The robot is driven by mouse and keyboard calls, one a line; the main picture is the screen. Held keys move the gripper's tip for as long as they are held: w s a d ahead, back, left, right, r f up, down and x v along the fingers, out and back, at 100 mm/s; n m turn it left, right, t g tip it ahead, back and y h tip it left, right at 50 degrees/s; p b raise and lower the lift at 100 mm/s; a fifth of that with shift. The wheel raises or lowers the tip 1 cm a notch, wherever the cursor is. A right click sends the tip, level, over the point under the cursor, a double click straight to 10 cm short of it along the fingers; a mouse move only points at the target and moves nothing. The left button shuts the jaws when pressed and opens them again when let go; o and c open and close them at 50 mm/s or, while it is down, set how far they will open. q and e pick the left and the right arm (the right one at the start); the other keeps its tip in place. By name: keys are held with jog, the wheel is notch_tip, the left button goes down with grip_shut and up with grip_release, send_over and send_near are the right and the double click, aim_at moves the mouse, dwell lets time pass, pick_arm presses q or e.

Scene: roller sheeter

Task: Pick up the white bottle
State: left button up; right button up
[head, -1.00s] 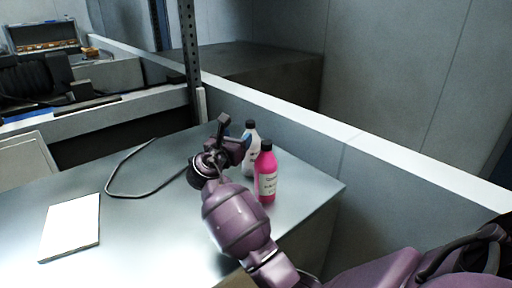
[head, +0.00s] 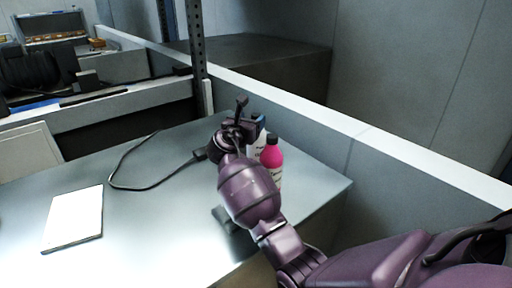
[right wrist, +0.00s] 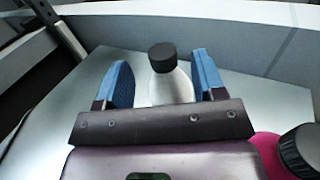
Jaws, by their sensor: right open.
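The white bottle (right wrist: 171,82) with a black cap stands upright on the metal table. In the right wrist view it shows between the two blue-padded fingers of my right gripper (right wrist: 163,85), which are open and apart from each other. The gripper's body hides the bottle's lower part. In the head view the white bottle (head: 257,138) is mostly hidden behind my right gripper (head: 249,122) and the pink bottle. My left gripper is not in view.
A pink bottle (head: 272,156) with a black cap stands close to the white one, and shows at the lower right of the wrist view (right wrist: 272,150). A low grey wall (head: 310,122) runs behind. A white tablet-like panel (head: 74,217) and dark cable (head: 150,187) lie left.

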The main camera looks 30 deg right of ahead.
aim_at(254, 117)
jog(key=x, duration=0.4)
jog(key=shift+d, duration=0.1)
grip_shut()
